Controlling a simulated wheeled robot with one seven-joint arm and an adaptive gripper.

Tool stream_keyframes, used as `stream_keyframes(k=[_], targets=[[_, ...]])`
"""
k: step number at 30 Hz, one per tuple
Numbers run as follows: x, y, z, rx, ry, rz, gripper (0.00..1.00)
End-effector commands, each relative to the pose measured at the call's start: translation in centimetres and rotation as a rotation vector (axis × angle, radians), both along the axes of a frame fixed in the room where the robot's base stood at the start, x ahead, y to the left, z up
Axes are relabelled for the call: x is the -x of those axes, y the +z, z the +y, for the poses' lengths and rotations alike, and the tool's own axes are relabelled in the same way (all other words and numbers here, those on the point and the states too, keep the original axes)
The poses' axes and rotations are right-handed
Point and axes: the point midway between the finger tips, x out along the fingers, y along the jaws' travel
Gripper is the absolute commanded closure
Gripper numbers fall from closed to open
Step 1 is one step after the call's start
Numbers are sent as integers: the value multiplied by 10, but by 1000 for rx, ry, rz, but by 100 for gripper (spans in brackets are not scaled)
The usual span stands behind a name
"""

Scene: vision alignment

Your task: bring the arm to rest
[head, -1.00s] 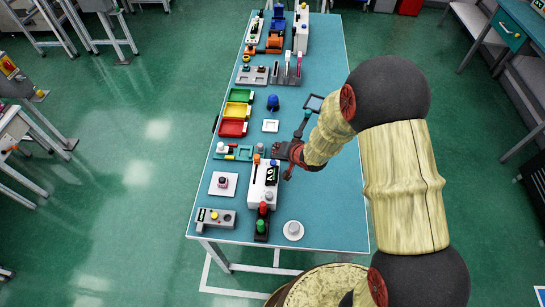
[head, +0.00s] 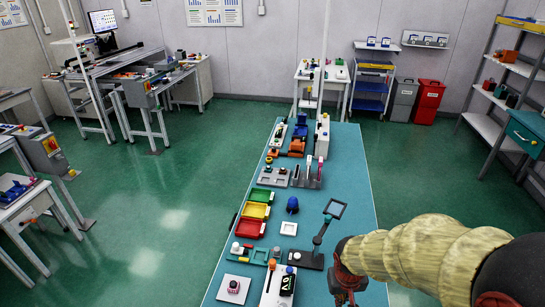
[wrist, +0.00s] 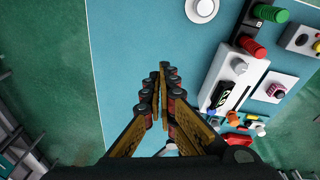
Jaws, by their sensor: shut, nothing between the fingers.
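My gripper (head: 345,293) is at the right part of the blue table (head: 352,185), near the bottom edge of the head view, with my arm reaching in from the right. In the wrist view my gripper (wrist: 160,92) points at the table surface with its fingers together and nothing between them. The bare blue table (wrist: 125,45) lies beyond the fingertips. The height of the gripper above the table cannot be told exactly.
A white box with a dark display (head: 280,284) stands left of my gripper. A stand with a dark square panel (head: 334,208) is just behind it. Red, yellow and green trays (head: 249,228) line the left side. The table's right strip is mostly clear.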

Motion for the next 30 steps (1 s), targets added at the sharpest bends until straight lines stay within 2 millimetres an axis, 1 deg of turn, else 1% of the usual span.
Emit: stream_keyframes(k=[1, 6, 9, 12, 14, 18, 22, 25, 30], targets=[[13, 16, -1, -1, 6, 3, 100], [60, 64, 0, -22, 26, 17, 100], [84, 87, 3, -43, 31, -2, 100], [104, 108, 7, -67, 26, -48, 100], [114, 119, 9, -81, 17, -89, 100], [122, 145, 10, -99, 5, -220, 100], [126, 165, 8, -100, 3, -313, 100], [127, 171, 7, -99, 1, -347, 100], [127, 170, 7, -97, -2, -351, 100]])
